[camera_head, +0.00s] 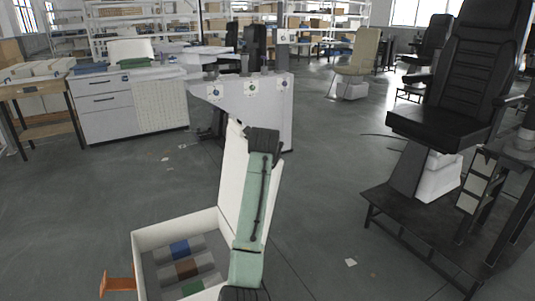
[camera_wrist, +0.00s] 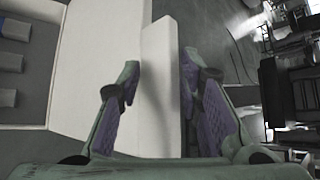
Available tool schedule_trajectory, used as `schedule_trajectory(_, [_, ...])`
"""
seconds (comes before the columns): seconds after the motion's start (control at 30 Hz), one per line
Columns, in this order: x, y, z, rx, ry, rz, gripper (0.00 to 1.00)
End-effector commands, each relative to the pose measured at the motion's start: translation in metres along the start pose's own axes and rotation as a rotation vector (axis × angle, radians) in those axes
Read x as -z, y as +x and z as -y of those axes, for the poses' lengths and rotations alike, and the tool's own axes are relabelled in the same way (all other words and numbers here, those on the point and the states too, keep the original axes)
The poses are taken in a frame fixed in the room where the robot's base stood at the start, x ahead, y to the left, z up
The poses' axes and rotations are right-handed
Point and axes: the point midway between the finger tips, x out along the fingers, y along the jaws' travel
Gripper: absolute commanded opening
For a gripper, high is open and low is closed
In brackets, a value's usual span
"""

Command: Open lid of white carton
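The white carton (camera_head: 140,254) stands at the bottom of the head view. Its top is open, and blue, brown and green pieces show in its compartments. Its lid (camera_head: 231,178) stands raised, roughly upright, along the right side. Part of the lid is hidden behind my green arm. In the wrist view, the lid's pale edge (camera_wrist: 160,85) lies between the purple-padded fingers of my gripper (camera_wrist: 161,72). The open carton (camera_wrist: 40,72) shows at the left there.
An orange bracket (camera_head: 118,284) sticks out left of the carton. A black seat (camera_head: 440,125) on a dark platform stands at the right. A grey-white stand (camera_head: 268,100) is behind the lid, with a white cabinet (camera_head: 130,105) at the left. The floor between is mostly clear.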

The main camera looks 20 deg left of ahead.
Motion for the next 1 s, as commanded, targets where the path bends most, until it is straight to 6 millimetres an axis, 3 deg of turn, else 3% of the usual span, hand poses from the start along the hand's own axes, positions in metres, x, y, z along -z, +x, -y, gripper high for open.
schedule_trajectory(0.03, [0.008,0.006,-0.008,-0.018,-0.002,-0.019,0.35])
schedule_trajectory(0.57, [0.002,0.001,-0.006,-0.011,-0.002,-0.006,0.35])
schedule_trajectory(0.77, [0.001,-0.027,-0.004,-0.007,0.001,-0.003,0.35])
schedule_trajectory(1.0, [0.003,-0.08,-0.002,-0.007,0.001,-0.006,0.35])
